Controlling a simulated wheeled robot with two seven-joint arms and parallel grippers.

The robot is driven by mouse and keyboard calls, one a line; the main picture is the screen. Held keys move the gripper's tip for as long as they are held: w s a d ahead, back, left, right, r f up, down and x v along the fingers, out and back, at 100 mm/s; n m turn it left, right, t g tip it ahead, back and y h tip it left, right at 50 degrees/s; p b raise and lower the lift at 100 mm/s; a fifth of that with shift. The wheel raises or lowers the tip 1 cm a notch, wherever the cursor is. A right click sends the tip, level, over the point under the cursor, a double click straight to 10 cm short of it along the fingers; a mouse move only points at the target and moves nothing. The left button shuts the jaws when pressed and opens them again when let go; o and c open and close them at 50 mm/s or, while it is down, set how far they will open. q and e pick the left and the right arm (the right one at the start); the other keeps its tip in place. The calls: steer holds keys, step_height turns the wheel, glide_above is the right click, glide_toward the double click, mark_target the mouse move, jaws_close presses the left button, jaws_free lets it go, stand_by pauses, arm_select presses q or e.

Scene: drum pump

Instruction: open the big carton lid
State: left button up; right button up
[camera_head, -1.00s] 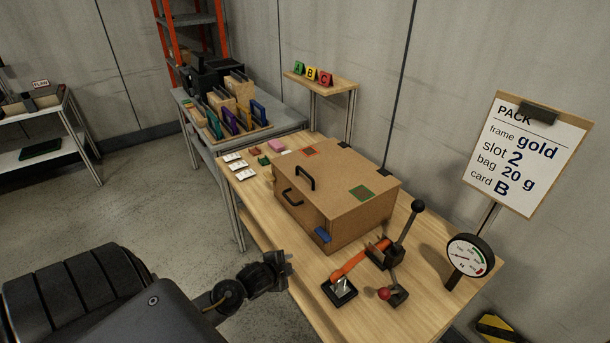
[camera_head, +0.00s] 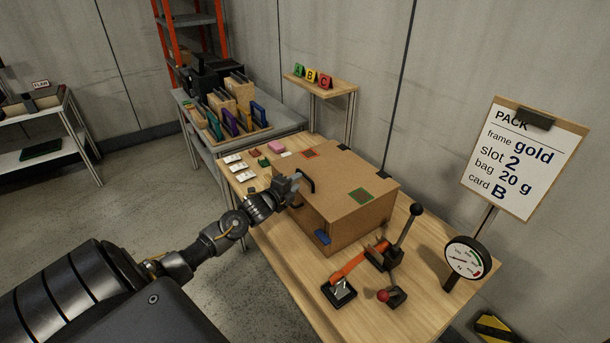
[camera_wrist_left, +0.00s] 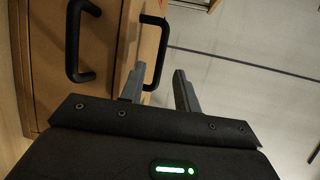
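The big carton (camera_head: 345,222) stands closed on the wooden table, its lid (camera_head: 335,178) lying flat. A black handle (camera_head: 309,182) is on the lid near its front left edge; it also shows in the left wrist view (camera_wrist_left: 161,48). A second black handle (camera_wrist_left: 80,42) is on the carton's front face, mostly hidden behind my gripper in the head view. My left gripper (camera_head: 293,184) is at the lid handle. In the wrist view its two fingers (camera_wrist_left: 159,88) are apart, with the lid handle appearing between them; contact cannot be told. My right gripper is not in view.
An orange-armed lever press (camera_head: 375,252) and a round gauge (camera_head: 468,257) stand right of the carton. Small cards and blocks (camera_head: 236,168) lie at its left. A bench with a file rack (camera_head: 235,115) and a letter-card shelf (camera_head: 318,86) are behind.

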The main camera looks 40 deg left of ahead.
mark_target(305, 175)
arm_select(q)
steer(key=w, duration=0.4)
steer(key=w+f+p, duration=0.1)
steer(key=w, duration=0.1)
steer(key=shift+w+a+f, duration=0.1)
steer(key=shift+w+a, duration=0.05)
steer(key=shift+a, duration=0.15)
steer(key=shift+c, duration=0.4)
jaws_close()
